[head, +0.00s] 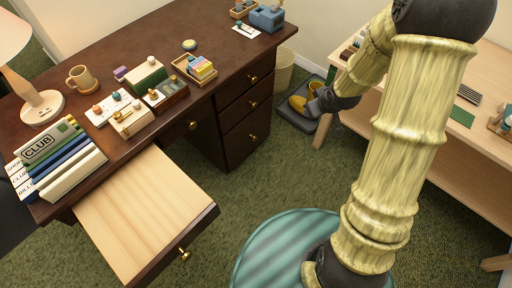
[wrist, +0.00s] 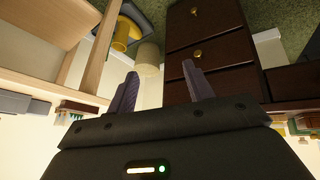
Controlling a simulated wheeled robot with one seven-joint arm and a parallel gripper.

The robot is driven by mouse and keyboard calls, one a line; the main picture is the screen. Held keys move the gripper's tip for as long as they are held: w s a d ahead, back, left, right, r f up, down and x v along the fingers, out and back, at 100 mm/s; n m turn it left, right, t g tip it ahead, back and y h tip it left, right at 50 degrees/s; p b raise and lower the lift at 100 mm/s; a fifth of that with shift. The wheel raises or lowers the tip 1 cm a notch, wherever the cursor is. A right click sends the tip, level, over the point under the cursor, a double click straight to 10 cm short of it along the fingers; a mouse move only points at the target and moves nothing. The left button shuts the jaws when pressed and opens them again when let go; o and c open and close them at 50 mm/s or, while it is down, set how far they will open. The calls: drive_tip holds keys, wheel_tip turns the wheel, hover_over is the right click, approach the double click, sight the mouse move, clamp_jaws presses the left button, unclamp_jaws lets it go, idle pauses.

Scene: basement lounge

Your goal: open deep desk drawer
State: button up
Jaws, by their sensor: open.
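The dark brown desk (head: 140,45) has a pedestal with stacked drawers, each with a brass knob. The lowest, deepest drawer (head: 243,132) is closed, with its knob (head: 253,137) facing right. In the wrist view, which is upside down, the deep drawer (wrist: 215,22) is at the top and its knob (wrist: 194,11) shows clearly. My gripper (wrist: 160,72) is open and empty, apart from the drawer fronts. In the head view it is a dark shape right of the pedestal, its fingers hard to make out.
A wide shallow desk drawer (head: 150,205) is pulled out at the left, empty. A wastebasket (head: 284,70) and a grey tray (head: 298,117) with yellow boots (head: 304,104) stand beyond the pedestal. A pale wooden table (head: 455,150) is at the right. Carpet before the pedestal is clear.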

sight(255, 139)
drive_tip(key=w+a+f+n+t+y+b, duration=0.1)
drive_tip(key=w+a+f+n+y+b, duration=0.1)
drive_tip(key=f+b, duration=0.7)
drive_tip(key=w+a+f+n+t+y+b, duration=0.1)
drive_tip(key=f+b, duration=0.9)
drive_tip(key=f, duration=1)
drive_tip(key=w+a+f+n+t+y+b, duration=0.1)
drive_tip(key=w+a+f+n+y+b, duration=0.2)
drive_tip(key=f+b, duration=0.7)
wheel_tip(255, 139, down, 5)
drive_tip(key=w+a+y, duration=0.2)
drive_tip(key=w, duration=0.1)
drive_tip(key=shift+a+r+y, duration=0.15)
drive_tip(key=shift+y, duration=0.15)
drive_tip(key=shift+s, duration=0.1)
drive_tip(key=b+x, duration=0.9)
drive_tip(key=x, duration=0.7)
drive_tip(key=shift+w+a, duration=0.45)
drive_tip(key=shift+w, duration=0.25)
